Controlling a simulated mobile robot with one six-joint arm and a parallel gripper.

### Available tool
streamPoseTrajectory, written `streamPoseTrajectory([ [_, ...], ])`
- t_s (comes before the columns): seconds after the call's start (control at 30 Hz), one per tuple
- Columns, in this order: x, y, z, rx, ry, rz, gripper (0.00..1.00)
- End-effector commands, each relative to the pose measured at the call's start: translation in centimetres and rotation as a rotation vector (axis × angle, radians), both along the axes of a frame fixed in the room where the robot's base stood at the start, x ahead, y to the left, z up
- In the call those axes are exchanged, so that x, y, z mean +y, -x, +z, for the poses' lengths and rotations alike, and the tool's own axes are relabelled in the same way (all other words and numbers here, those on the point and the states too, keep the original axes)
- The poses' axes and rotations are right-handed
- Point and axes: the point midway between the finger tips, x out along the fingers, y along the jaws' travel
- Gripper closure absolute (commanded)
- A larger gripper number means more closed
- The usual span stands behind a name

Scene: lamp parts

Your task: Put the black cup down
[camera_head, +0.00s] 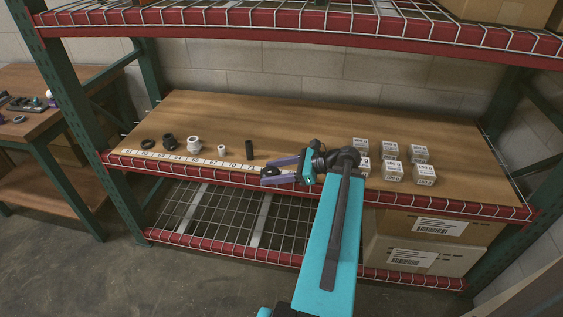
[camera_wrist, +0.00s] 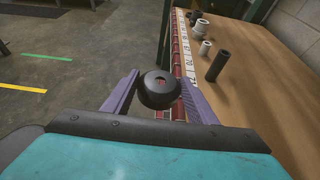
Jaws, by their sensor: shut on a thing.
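The black cup (camera_wrist: 159,90) is a small, round, dark piece between the two purple fingers of my gripper (camera_wrist: 158,92) in the wrist view. My gripper is shut on it and holds it near the shelf's front edge. In the head view my gripper (camera_head: 272,173) is at the front edge, right of the row of parts, and the cup shows small and dark (camera_head: 270,170) between the fingers. I cannot tell how high the cup is above the shelf.
The wooden shelf (camera_head: 290,125) carries a numbered label strip (camera_head: 200,162) along its front. Behind the strip stand a black ring (camera_head: 148,142), a black socket (camera_head: 169,141), white pieces (camera_head: 194,143) and a black tube (camera_head: 250,150). Several white boxes (camera_head: 390,152) stand at right. The shelf's back is clear.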

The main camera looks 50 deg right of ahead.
Motion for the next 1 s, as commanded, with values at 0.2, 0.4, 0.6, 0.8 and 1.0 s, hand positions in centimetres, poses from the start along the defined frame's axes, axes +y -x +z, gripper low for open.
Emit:
streamPoseTrajectory([
  [0.2, -1.7, -1.0, -0.1, 0.000, -0.001, 0.000, 0.70],
  [0.4, -3.5, -2.1, -0.3, 0.000, -0.001, 0.000, 0.70],
  [0.6, -5.2, -3.2, -0.5, 0.000, -0.001, 0.000, 0.70],
  [0.8, -7.0, -4.2, -0.7, 0.000, 0.000, -0.001, 0.70],
  [1.0, -8.7, -5.3, -0.9, 0.000, 0.000, -0.001, 0.70],
])
